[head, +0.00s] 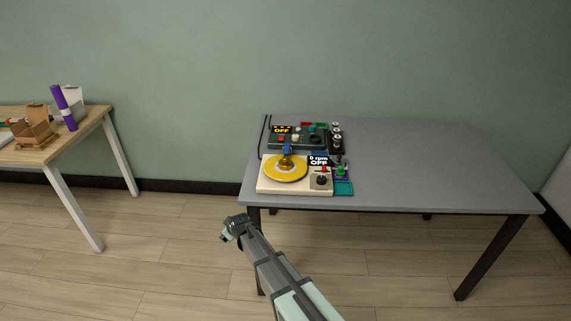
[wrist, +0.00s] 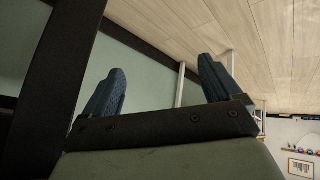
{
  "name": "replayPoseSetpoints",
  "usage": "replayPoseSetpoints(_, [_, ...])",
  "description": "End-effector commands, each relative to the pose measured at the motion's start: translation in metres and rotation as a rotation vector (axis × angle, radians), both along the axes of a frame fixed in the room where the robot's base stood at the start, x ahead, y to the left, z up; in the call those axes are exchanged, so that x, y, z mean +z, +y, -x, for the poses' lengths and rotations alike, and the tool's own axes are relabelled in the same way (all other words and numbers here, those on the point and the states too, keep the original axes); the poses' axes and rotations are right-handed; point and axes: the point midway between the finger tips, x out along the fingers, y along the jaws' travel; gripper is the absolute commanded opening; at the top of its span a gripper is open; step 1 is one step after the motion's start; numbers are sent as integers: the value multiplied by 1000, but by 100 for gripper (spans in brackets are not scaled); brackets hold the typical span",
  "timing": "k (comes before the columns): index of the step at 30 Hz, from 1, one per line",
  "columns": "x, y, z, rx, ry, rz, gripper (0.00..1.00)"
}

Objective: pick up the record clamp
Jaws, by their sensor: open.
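A yellow record (head: 273,174) lies on a cream turntable (head: 297,187) at the left front of the grey table. A small gold-coloured piece with a blue top (head: 287,151) stands upright at the record's middle. It looks like the record clamp, but it is too small to be sure. My gripper (head: 228,231) is off the table's front left corner, apart from the turntable. In the wrist view its two blue fingers (wrist: 163,66) are spread with nothing between them. The clamp does not show in the wrist view.
Behind the turntable is a dark control box (head: 288,141) with an OFF display. Knobs and small coloured trays (head: 343,188) stand to its right. The right part of the grey table (head: 440,165) is clear. A wooden table (head: 85,127) with boxes stands at the left.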

Motion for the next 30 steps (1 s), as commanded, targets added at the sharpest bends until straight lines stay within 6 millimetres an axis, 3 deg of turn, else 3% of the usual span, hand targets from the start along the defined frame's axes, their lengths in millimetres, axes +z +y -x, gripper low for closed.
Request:
replayPoseSetpoints(1, [20,25,-12,28,-42,-17,91])
replayPoseSetpoints(6, [81,82,-35,92,-150,-59,91])
replayPoseSetpoints(10, [120,106,-54,106,-189,-79,91])
replayPoseSetpoints(14, [154,111,-76,87,-180,-86,91])
replayPoseSetpoints(17, [174,98,-98,40,-130,-79,91])
replayPoseSetpoints(20, [191,71,-121,-35,-42,-62,91])
replayPoseSetpoints(26, [227,-3,-160,-231,177,-14,91])
replayPoseSetpoints(30, [262,-66,-179,-398,343,25,91])
